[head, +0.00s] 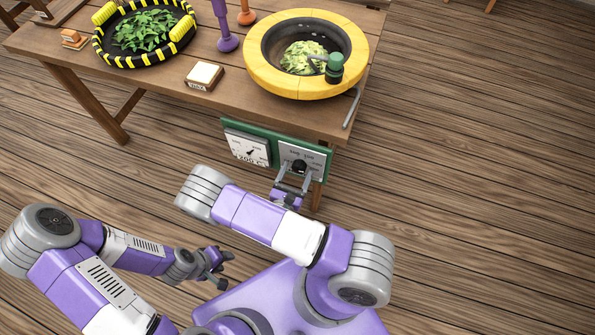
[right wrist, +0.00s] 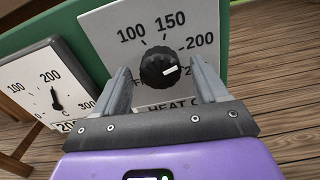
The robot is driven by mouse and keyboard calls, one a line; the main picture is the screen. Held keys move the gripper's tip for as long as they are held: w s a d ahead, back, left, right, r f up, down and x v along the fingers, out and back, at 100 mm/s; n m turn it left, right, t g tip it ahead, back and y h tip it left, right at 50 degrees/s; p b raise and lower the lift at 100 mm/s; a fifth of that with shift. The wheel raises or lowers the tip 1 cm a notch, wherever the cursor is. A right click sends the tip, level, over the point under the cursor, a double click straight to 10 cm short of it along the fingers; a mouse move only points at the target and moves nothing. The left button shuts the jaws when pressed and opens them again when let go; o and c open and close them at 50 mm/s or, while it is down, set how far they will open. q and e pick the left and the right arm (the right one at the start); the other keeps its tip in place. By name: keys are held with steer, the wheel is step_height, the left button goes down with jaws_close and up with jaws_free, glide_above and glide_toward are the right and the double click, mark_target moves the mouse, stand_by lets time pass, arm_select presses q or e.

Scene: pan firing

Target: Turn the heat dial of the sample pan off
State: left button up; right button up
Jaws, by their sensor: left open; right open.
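The heat dial is a black round knob (right wrist: 160,66) on a white plate (right wrist: 105,24) marked 100, 150 and 200. Its white mark points right, below the 200 label. The lower lettering is partly hidden. My right gripper (right wrist: 163,88) is open, with one finger on each side of the knob; contact is not clear. In the head view, the right gripper (head: 293,183) is in front of the dial plate (head: 312,158). My left gripper (head: 226,268) is open and empty, low and away from the panel. A yellow-rimmed pan (head: 261,75) with green leaves stands above on the table.
A gauge (right wrist: 40,88) left of the dial has its needle near 200. The green panel (head: 274,134) hangs at the table's (head: 160,84) front edge. A black-and-yellow tray (head: 100,49) of leaves and a small block (head: 204,77) are on top. A bent rod (head: 352,107) juts out at right.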

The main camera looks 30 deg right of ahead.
steer(key=shift+w+d, duration=0.4)
steer(key=shift+d, duration=0.1)
steer(key=c, duration=1.1)
steer(key=shift+o, duration=0.2)
